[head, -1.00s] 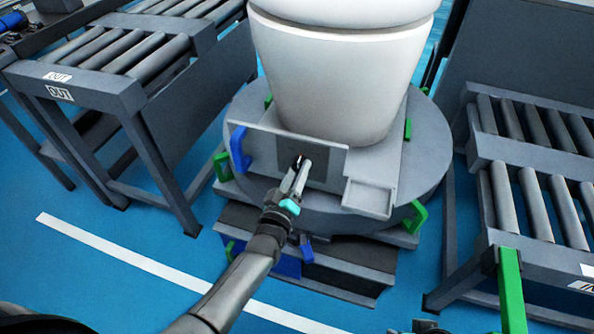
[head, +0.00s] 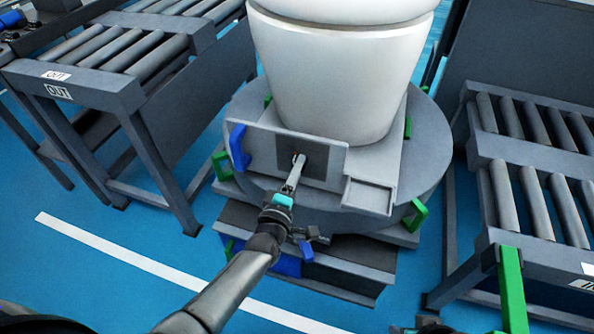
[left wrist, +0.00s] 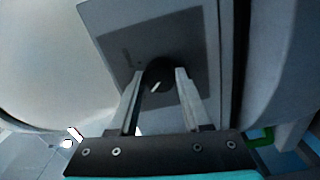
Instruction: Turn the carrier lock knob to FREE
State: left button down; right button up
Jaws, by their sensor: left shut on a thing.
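The carrier lock knob (left wrist: 158,76) is a small black round knob with a white pointer mark, on a dark square plate (left wrist: 188,55) on the carrier's grey upright panel. In the left wrist view the mark runs slantwise, up to the right. My left gripper (left wrist: 160,80) is shut on the knob, one finger on each side. In the head view the left gripper (head: 297,163) reaches the dark plate, and its fingers mostly hide the knob. No FREE label is readable. A dark part at the bottom edge of the head view seems to be my right gripper (head: 430,326), mostly cut off.
A white toilet (head: 340,75) stands on the carrier above a round grey turntable (head: 425,165). A blue handle (head: 238,147) is left of the panel, and a grey tray (head: 368,196) is at its right. Roller conveyors flank it, the left marked OUT (head: 59,92).

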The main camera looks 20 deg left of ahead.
dwell(0.4)
pick_arm(q)
jog(key=shift+c, duration=1.8)
grip_release()
pick_arm(e)
jog(key=shift+f, duration=0.1)
pick_arm(q)
jog(key=shift+s, duration=0.1)
jog(key=s+p, duration=0.4)
jog(key=s, duration=1.1)
jog(key=shift+a, duration=0.25)
pick_arm(e)
jog(key=s+f+g, duration=0.1)
jog(key=s+f, duration=0.3)
jog(key=f, duration=0.4)
jog(key=shift+d+f+g, duration=0.3)
jog(key=shift+d+f, duration=0.05)
jog(key=shift+d, duration=0.05)
